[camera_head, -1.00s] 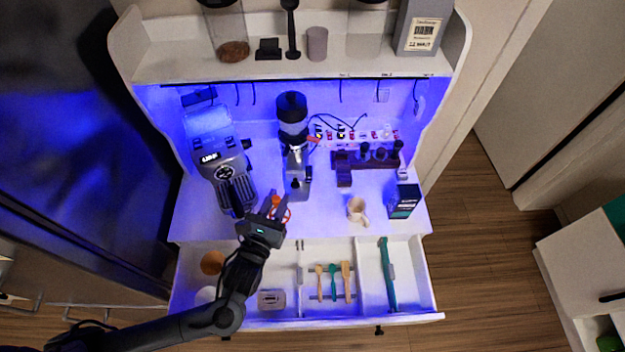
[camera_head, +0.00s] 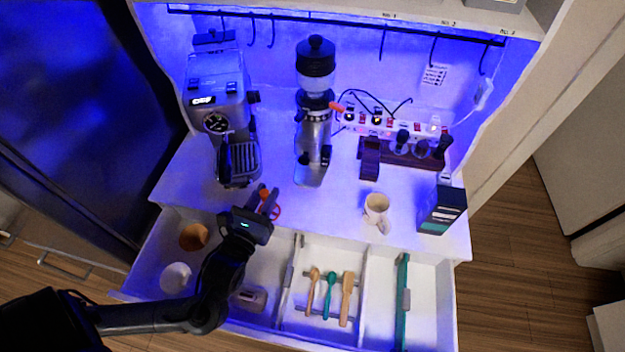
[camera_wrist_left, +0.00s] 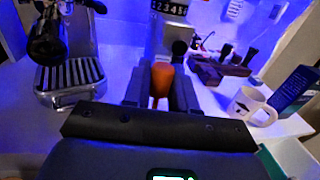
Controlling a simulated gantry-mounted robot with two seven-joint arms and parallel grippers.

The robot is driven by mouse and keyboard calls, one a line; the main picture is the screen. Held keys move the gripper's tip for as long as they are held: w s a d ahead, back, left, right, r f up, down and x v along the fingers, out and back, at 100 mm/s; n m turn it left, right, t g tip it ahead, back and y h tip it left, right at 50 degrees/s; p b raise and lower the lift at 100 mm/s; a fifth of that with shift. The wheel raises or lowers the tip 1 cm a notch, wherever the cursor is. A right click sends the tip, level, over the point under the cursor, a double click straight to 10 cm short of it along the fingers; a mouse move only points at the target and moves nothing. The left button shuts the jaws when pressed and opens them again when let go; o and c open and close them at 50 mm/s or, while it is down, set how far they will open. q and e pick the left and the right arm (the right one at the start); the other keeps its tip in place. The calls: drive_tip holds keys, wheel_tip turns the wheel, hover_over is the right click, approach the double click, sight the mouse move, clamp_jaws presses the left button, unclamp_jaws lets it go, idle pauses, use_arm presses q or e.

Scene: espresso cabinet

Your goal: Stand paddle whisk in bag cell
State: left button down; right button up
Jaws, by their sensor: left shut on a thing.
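My left gripper (camera_head: 268,202) is over the front of the counter, left of centre, with its fingers closed on an orange-handled tool, taken as the paddle whisk. Its orange handle (camera_wrist_left: 162,80) stands between the fingers in the left wrist view. The open drawer in front has divided cells. The right cell (camera_head: 428,300) holds a long green strip with a grey clip (camera_head: 403,300). No label shows which is the bag cell. My right gripper is out of view.
The middle cell holds wooden and green utensils (camera_head: 330,290). The left cell holds a brown cup (camera_head: 193,237) and a white cup (camera_head: 176,277). An espresso machine (camera_head: 219,110), a grinder (camera_head: 314,120), a mug (camera_head: 376,208) and a dark box (camera_head: 442,210) stand on the counter.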

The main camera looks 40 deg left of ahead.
use_arm(q)
drive_tip(key=shift+a+f, duration=0.1)
drive_tip(key=shift+f, duration=0.45)
drive_tip(key=shift+w+a+f+b, duration=0.1)
drive_tip(key=shift+w+a+b, duration=0.05)
drive_tip(key=shift+w+b, duration=0.2)
drive_tip(key=w+a+b, duration=0.1)
drive_tip(key=w+a, duration=0.9)
drive_tip(key=w, duration=0.5)
drive_tip(key=f, duration=0.6)
drive_tip(key=shift+w+a+f+b, duration=0.1)
drive_tip(key=shift+w+f+b, duration=0.2)
drive_tip(key=shift+b, duration=0.1)
drive_tip(key=shift+w+a+f, duration=0.1)
drive_tip(key=shift+w+f, duration=0.05)
drive_tip(key=shift+f, duration=0.1)
drive_tip(key=c, duration=0.9)
unclamp_jaws()
